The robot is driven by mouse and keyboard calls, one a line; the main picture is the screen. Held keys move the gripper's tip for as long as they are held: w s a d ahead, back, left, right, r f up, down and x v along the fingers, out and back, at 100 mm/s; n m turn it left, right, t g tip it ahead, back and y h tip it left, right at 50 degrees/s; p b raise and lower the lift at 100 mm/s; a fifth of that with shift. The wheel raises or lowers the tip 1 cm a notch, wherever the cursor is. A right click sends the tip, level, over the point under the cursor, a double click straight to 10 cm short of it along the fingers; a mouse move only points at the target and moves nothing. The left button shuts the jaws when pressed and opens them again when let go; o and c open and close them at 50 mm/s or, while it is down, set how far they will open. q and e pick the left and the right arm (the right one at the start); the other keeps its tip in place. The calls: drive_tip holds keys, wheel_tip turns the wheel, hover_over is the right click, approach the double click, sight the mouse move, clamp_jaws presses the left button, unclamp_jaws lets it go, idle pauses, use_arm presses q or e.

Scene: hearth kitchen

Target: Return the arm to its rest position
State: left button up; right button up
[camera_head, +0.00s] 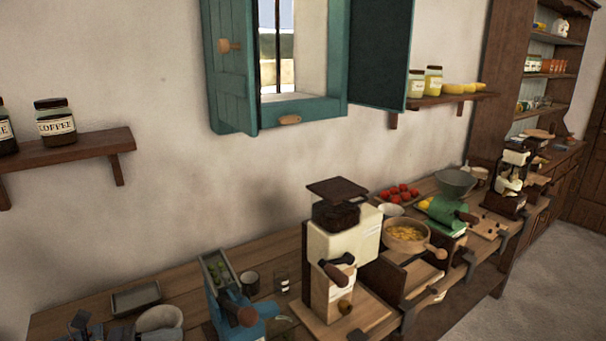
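Neither of my arms nor grippers can be made out in the head view. The task names no object apart from the arm. The wooden counter (95,298) runs from the lower left toward the right along the wall. A cream coffee grinder (340,243) with a dark top stands on it near the middle. A blue device (250,322) with a brown knob is at the bottom edge, partly cut off.
A wooden pan (405,233) of yellowish food, red fruit (399,192) and a green grinder (447,213) crowd the right part. A grey tray (136,298) and white bowl (160,318) sit left. A teal shutter (232,65) and wall shelf (75,151) project above.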

use_arm(q)
drive_tip(key=s+d+r+m+g+y, duration=0.2)
drive_tip(key=s+d+m+g+y, duration=0.4)
drive_tip(key=s+m, duration=0.4)
drive_tip(key=s+a+f+m+t+y, duration=0.1)
drive_tip(key=s+m+t+y, duration=0.4)
drive_tip(key=m, duration=0.7)
drive_tip(key=shift+s+a+f+y, duration=0.3)
drive_tip(key=shift+s+f+y, duration=0.55)
drive_tip(key=shift+s, duration=0.25)
drive_tip(key=shift+r, duration=0.1)
